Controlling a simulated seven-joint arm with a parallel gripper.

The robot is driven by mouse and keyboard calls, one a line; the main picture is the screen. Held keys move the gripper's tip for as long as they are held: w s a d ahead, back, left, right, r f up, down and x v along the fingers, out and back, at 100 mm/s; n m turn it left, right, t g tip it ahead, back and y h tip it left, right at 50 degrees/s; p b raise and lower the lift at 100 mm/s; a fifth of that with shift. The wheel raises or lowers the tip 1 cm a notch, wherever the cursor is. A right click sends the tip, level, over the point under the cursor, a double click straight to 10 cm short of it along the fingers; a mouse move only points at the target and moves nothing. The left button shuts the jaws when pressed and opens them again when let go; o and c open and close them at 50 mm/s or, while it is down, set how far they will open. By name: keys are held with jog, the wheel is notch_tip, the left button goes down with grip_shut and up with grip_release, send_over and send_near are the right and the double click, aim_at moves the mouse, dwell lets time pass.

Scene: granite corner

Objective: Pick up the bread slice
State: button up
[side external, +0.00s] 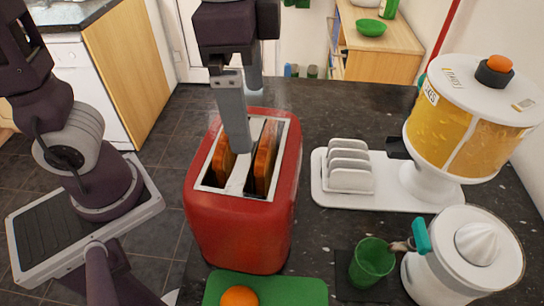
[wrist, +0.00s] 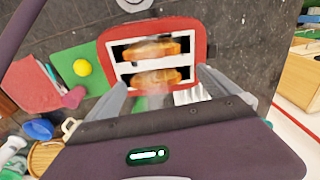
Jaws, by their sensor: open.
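Two browned bread slices stand upright in the slots of a red toaster (side external: 240,240), one bread slice (side external: 265,158) in the right slot and one bread slice (side external: 224,160) in the left slot. In the wrist view the slices show as an upper bread slice (wrist: 152,50) and a lower bread slice (wrist: 155,78). My gripper (side external: 237,145) is over the toaster with a finger reaching down near the top between the slots. In the wrist view my gripper (wrist: 163,88) has its fingers apart at either side of the toaster's near end. It is open and holds nothing.
A white toast rack (side external: 350,168) and a juice dispenser (side external: 465,115) stand right of the toaster. A green cup (side external: 372,262) and a white juicer (side external: 465,255) are at front right. A green board (side external: 300,291) with an orange (side external: 239,297) lies in front. The counter behind the toaster is clear.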

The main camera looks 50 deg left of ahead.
aim_at(266, 136)
jog(key=shift+w+d+f+m+g, duration=0.1)
jog(key=shift+d+f+m+g, duration=0.2)
jog(key=shift+d, duration=0.35)
jog(key=shift+w+d+f+m+g, duration=0.1)
jog(key=shift+d+f+m, duration=0.25)
jog(key=shift+d, duration=0.25)
jog(key=f, duration=0.6)
jog(key=shift+w+f, duration=0.2)
jog(key=shift+w, duration=0.05)
jog(key=c, duration=1.1)
jog(key=shift+o, duration=0.2)
notch_tip(266, 136, up, 18)
jog(key=f, duration=0.1)
jog(key=w+d+f+m, duration=0.3)
jog(key=w+f+m, duration=0.5)
jog(key=w, duration=0.1)
jog(key=w+d+f+m, duration=0.2)
jog(key=w+f+m, duration=0.6)
jog(key=f+m, duration=0.1)
notch_tip(266, 136, down, 7)
jog(key=shift+w, duration=0.15)
